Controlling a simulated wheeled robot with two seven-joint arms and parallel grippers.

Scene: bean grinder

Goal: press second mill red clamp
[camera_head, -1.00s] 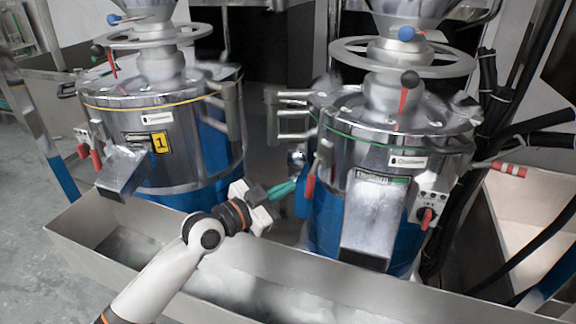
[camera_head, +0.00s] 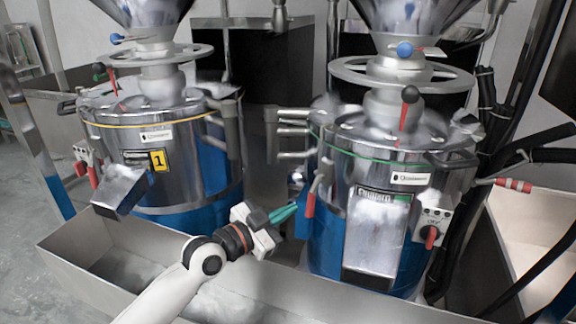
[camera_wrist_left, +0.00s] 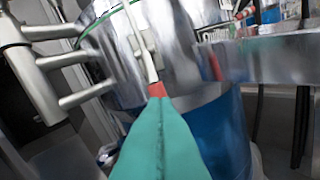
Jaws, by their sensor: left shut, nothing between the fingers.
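The second mill (camera_head: 340,170) is the right one, with a shiny steel upper body, a green band and a blue base. Its red clamp handle (camera_head: 310,204) hangs on the left side of the discharge chute (camera_head: 375,235). My left gripper (camera_head: 284,213) has teal fingers, shut and empty, pointing right, just left of the handle. In the left wrist view the shut fingers (camera_wrist_left: 160,140) point at the red handle end (camera_wrist_left: 157,90), which shows right at their tips on a pale rod. I cannot tell whether they touch. My right gripper is not in view.
The first mill (camera_head: 190,150), with a yellow label, stands at the left. A grey metal trough (camera_head: 90,255) runs in front of both mills. Metal hinge bars (camera_head: 290,130) stick out left of the second mill. A red switch (camera_head: 430,235) and black hoses are at its right.

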